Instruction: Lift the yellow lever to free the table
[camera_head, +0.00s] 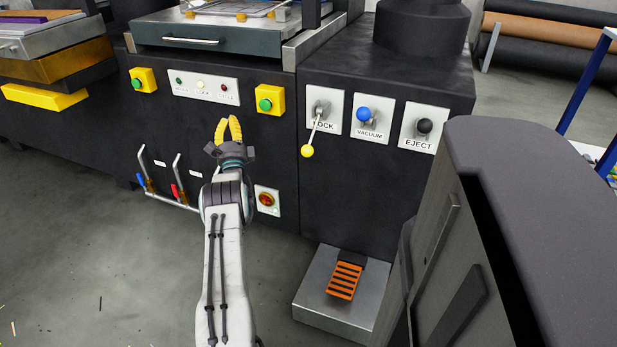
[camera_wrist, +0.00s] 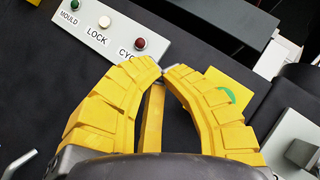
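The yellow lever has a thin rod and a yellow ball knob (camera_head: 307,151). It hangs down, slightly left, from the white LOCK plate (camera_head: 334,110) on the dark machine front. The table (camera_head: 205,42) is a dark green, flat unit with a front handle, above the buttons. My gripper (camera_head: 228,120) is left of the lever, apart from it, in front of the panel. Its yellow fingers (camera_wrist: 166,71) come together at the tips with nothing clearly held. The wrist view shows part of a pale plate with a grey hub at right; the yellow knob is not visible there.
The blue VACUUM knob (camera_head: 363,114) and black EJECT knob (camera_head: 424,126) are right of the lever. A green button on a yellow box (camera_head: 268,99) lies between gripper and LOCK plate. An orange pedal (camera_head: 345,281) stands below on a grey base. Free space lies before the lever.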

